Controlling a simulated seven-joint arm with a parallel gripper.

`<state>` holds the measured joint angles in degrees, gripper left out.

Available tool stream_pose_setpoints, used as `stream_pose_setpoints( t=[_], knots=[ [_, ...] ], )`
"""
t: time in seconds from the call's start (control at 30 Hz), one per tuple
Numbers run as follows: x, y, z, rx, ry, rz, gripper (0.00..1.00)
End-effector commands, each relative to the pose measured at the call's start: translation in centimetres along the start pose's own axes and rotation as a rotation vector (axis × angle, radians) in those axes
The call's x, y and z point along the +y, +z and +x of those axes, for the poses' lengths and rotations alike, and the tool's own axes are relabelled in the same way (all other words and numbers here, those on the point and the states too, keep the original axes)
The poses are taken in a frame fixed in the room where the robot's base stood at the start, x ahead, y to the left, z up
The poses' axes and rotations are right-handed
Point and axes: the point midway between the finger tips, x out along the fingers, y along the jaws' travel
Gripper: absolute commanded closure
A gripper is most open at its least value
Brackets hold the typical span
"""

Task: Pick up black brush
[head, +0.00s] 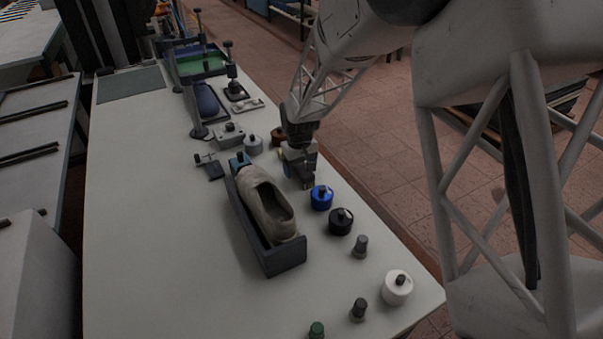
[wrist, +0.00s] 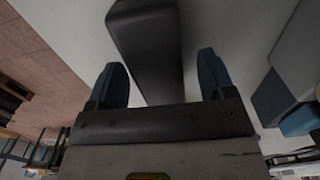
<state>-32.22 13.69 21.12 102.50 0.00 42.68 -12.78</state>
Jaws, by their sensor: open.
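My gripper (head: 300,178) is low over the table, to the right of the shoe holder's far end in the head view. In the wrist view its two blue fingers (wrist: 162,72) are apart. A long, dark, rounded block (wrist: 147,40) shows between and beyond them; it looks like the black brush. Its near end is hidden by the gripper body. I cannot tell whether the fingers touch it. In the head view I cannot make the brush out behind or under my gripper.
A shoe (head: 264,204) sits in a dark holder (head: 281,262) close by on the left. Blue (head: 321,198), black (head: 340,222) and white (head: 397,288) round tins stand nearer along the right edge. The white table (head: 150,230) is clear on the left.

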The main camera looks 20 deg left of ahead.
Motion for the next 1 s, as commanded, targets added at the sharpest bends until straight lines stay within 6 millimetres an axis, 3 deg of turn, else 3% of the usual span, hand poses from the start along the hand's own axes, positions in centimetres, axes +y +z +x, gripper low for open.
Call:
stream_pose_setpoints(
  t=[0.37,0.7,1.0],
  knots=[
    [0.0,0.0,-0.02,0.0,0.0,0.0,0.26],
    [0.0,0.0,-0.03,0.0,0.0,0.0,0.77],
    [0.0,-0.02,-0.21,0.001,0.0,0.0,0.78]
  ],
)
